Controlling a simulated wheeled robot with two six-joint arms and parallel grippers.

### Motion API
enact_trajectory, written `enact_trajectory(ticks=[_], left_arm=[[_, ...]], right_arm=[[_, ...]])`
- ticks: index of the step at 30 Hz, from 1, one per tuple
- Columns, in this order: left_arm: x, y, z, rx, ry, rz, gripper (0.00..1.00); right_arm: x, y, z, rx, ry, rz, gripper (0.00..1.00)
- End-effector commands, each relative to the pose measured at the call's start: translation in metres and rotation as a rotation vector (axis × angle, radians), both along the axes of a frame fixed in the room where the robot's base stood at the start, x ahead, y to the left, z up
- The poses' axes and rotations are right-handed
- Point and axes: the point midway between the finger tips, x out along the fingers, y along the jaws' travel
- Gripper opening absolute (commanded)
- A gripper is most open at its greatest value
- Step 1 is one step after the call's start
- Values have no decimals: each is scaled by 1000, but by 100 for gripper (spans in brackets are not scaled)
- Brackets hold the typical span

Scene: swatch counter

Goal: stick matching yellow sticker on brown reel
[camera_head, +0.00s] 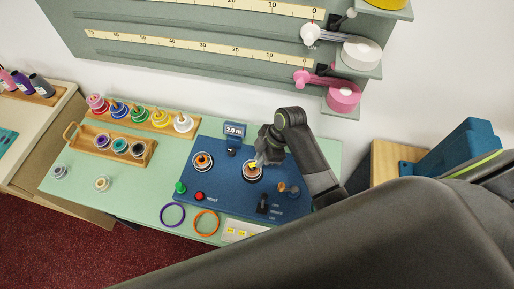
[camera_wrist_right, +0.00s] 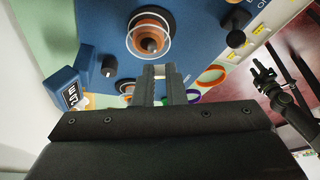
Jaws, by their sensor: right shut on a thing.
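The brown reel (camera_head: 253,173) sits on the right spindle of the blue panel; it also shows in the right wrist view (camera_wrist_right: 148,38), orange-brown with a pale rim. My right gripper (camera_head: 260,162) is over this reel, its jaws shut on a small yellow sticker (camera_head: 253,165) close above the reel. I cannot tell whether the sticker touches the reel. In the wrist view the fingers (camera_wrist_right: 165,72) hide the sticker. My left gripper (camera_wrist_right: 264,76) shows at the right of the wrist view, away from the counter, its fingers apart. A sheet with yellow stickers (camera_head: 241,231) lies at the counter's front.
Another reel (camera_head: 203,161) sits on the left spindle. A display (camera_head: 234,130) stands behind, a black lever (camera_head: 262,204) in front. Purple (camera_head: 172,215) and orange (camera_head: 206,223) rings lie in front. A wooden tray (camera_head: 150,152) of reels and a row of spools stand left.

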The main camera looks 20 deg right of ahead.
Motion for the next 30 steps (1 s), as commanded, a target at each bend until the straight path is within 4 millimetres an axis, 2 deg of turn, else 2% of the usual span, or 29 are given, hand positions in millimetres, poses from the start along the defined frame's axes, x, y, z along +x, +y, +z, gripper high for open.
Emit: enact_trajectory(ticks=[7,11,15,22,30], left_arm=[[-30,0,-1,-1,41,9,47],[-41,0,-2,-1,58,11,47],[-38,0,-1,0,53,11,47],[-11,1,0,1,13,3,47],[-18,2,0,3,24,5,47]], right_arm=[[-1,0,-23,1,4,0,0],[-1,0,-35,1,3,0,0],[-1,0,-44,0,2,0,0],[-1,0,-49,0,1,1,0],[-1,0,-48,0,1,0,0]])
